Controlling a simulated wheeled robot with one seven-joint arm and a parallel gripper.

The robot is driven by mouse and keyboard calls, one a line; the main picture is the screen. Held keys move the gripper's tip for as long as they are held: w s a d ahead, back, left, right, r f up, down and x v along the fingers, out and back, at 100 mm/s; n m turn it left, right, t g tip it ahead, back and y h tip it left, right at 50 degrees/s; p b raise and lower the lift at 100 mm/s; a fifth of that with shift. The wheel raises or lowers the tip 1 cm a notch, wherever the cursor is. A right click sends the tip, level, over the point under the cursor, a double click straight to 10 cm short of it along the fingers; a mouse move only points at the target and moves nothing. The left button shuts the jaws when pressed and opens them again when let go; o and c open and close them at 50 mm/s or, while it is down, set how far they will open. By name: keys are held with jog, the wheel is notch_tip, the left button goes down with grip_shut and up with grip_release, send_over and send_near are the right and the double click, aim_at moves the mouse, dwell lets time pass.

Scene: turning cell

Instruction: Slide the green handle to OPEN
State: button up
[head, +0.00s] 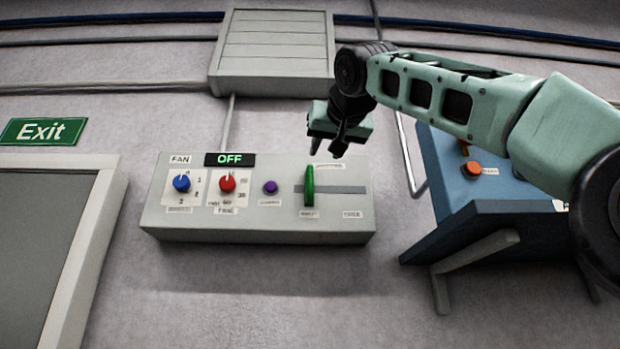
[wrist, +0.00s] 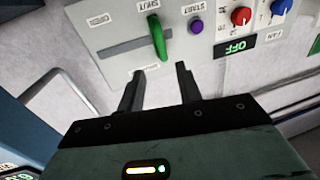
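The green handle (head: 309,187) stands upright at the left end of a horizontal slot on a pale grey wall panel (head: 260,228). In the wrist view, which is turned over, the handle (wrist: 157,38) is next to the SHUT label (wrist: 128,5). The OPEN label (wrist: 97,20) is at the slot's other end, on the right in the head view. My gripper (head: 338,152) is above and slightly right of the handle. In the wrist view its two fingers (wrist: 160,72) are apart with nothing between them, and the handle is beyond their tips, not touching.
The panel also has a blue knob (head: 181,183), a red knob (head: 227,183), a purple button (head: 270,187) and a display reading OFF (head: 230,160). A blue console (head: 470,205) stands at the right. A grey louvred box (head: 275,50) is above. The slot right of the handle is clear.

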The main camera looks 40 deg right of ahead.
aim_at(311, 179)
jog(key=p+x, duration=0.5)
jog(key=x, duration=1)
grip_shut()
